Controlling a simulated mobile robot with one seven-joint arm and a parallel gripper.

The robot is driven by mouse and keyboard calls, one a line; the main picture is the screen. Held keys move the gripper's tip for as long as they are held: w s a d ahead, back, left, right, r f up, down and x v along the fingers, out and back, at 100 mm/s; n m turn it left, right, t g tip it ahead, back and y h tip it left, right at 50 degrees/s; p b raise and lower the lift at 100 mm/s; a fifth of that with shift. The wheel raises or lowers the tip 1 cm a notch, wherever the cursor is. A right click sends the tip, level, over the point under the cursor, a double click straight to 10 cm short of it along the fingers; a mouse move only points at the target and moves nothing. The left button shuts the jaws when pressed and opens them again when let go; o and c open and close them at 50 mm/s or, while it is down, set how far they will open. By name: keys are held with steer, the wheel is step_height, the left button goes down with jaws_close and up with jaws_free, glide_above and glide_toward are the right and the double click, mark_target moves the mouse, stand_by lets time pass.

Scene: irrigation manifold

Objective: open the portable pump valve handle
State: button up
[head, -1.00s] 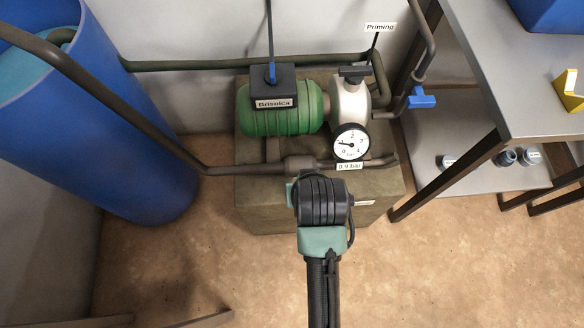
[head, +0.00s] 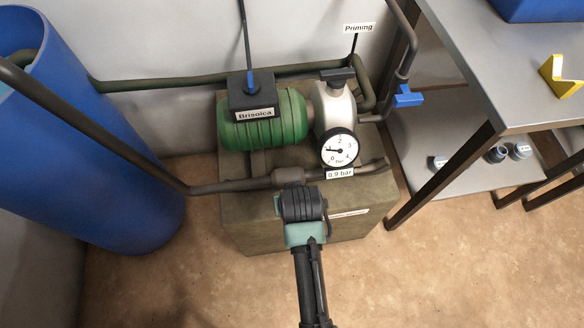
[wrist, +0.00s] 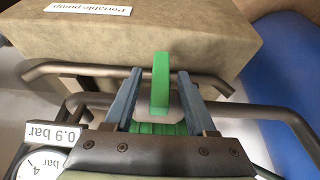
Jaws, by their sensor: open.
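In the wrist view a green handle (wrist: 160,84) stands upright between the two blue-grey fingers of my gripper (wrist: 158,78). The fingers are apart, with a gap visible on each side of the handle. A block with a "Portable pump" label (wrist: 88,8) lies beyond it. In the head view my gripper's fingers and the green handle are hidden behind my wrist, in front of the pump block (head: 245,222). The green pump body (head: 262,122) with its white head sits on top of this block.
A dark pipe (head: 240,185) runs across the block's front top edge, close to my wrist. The gauge (head: 339,149) reads about 0.9 bar. A blue barrel (head: 90,150) stands left, a grey bench (head: 490,70) right. A blue valve handle (head: 408,96) is by the bench.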

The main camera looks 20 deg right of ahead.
jaws_close()
